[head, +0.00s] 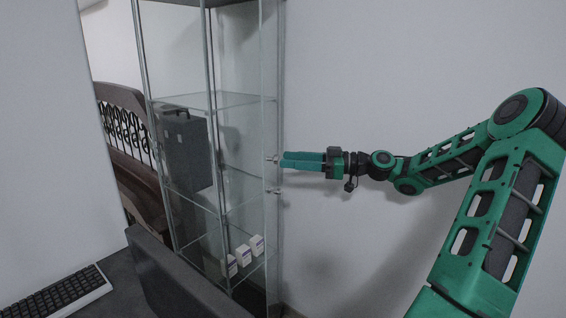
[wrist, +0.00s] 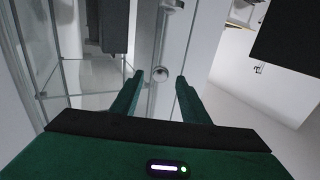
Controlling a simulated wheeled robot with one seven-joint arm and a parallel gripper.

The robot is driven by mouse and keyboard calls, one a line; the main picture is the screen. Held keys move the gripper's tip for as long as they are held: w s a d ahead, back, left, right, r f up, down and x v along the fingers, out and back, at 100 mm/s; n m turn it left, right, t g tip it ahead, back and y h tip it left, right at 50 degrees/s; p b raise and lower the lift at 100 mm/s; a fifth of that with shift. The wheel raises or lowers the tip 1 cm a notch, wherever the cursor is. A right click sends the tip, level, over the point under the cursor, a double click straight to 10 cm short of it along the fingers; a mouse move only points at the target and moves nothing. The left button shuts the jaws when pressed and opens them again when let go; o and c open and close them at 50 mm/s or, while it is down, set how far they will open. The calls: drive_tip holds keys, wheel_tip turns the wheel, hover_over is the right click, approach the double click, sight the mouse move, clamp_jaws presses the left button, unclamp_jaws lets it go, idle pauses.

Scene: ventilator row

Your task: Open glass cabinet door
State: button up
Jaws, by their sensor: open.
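The tall glass cabinet (head: 212,100) stands left of centre in the head view, with clear panes and glass shelves. Two small metal knobs sit at its right edge, an upper knob (head: 271,159) and a lower knob (head: 273,190). I cannot tell whether the door is fully shut. My gripper (head: 282,160) is level with the upper knob, its fingers pointing left at it. In the wrist view my gripper (wrist: 159,76) is open, and a round knob (wrist: 162,73) shows in the gap at its fingertips. I see no clear contact. Another knob (wrist: 173,4) shows at the top.
A dark case (head: 184,150) and several small white boxes (head: 244,254) are inside the cabinet. A dark desk with a keyboard (head: 60,293) is at lower left. A wooden bench (head: 130,140) stands behind. The wall (head: 400,80) right of the cabinet is bare.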

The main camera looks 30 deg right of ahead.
drive_tip(key=shift+x, duration=1)
clamp_jaws()
drive_tip(key=shift+n+g+y, duration=0.6)
drive_tip(key=shift+n+g, duration=0.2)
drive_tip(key=shift+g, duration=0.1)
drive_tip(key=v, duration=0.4)
drive_tip(key=shift+w+d+r, duration=0.1)
drive_tip(key=shift+w+d, duration=0.2)
unclamp_jaws()
